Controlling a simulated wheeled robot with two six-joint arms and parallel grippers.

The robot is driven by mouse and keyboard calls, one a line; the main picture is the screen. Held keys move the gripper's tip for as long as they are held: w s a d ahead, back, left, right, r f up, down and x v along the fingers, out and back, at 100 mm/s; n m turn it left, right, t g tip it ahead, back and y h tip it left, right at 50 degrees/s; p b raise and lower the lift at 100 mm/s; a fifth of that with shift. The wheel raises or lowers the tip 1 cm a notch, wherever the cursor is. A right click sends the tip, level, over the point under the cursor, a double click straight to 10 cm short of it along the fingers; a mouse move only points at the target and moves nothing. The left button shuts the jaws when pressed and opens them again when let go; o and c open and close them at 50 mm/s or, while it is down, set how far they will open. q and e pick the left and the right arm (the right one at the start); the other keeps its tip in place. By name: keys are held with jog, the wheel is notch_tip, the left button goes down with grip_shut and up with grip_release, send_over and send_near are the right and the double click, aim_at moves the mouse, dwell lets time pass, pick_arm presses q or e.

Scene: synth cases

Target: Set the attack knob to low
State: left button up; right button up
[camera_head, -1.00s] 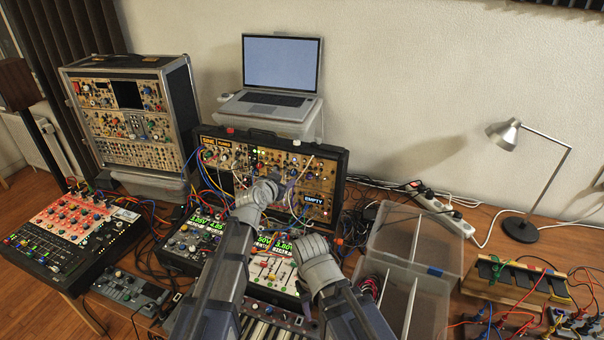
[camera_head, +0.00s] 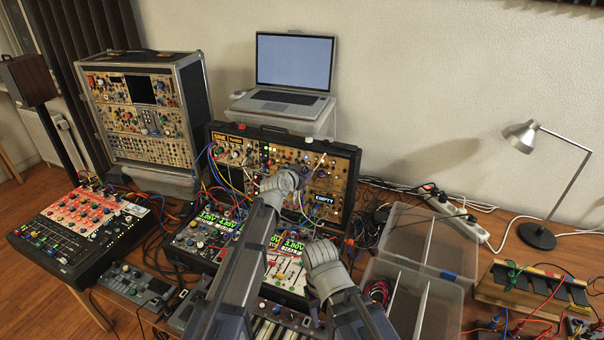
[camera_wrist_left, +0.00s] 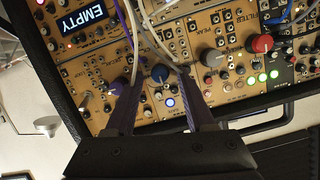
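The modular synth case (camera_head: 348,152) with a gold panel stands upright in the middle of the head view. My left gripper (camera_head: 300,174) is in front of its right half and hides part of the panel. In the left wrist view my left gripper (camera_wrist_left: 159,80) is open, its two dark fingers apart. The panel lettering is too small to tell which knob is attack. My right gripper (camera_head: 316,292) is low in front of the case, its fingers unclear.
Patch cables (camera_wrist_left: 139,28) hang across the panel close to the left fingers. A white-faced module case (camera_head: 205,237) lies below, with a keyboard (camera_head: 277,325) in front. Clear plastic bins (camera_head: 451,292) stand right of my right arm. A laptop (camera_head: 294,62) stands behind.

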pick_arm(q)
grip_shut()
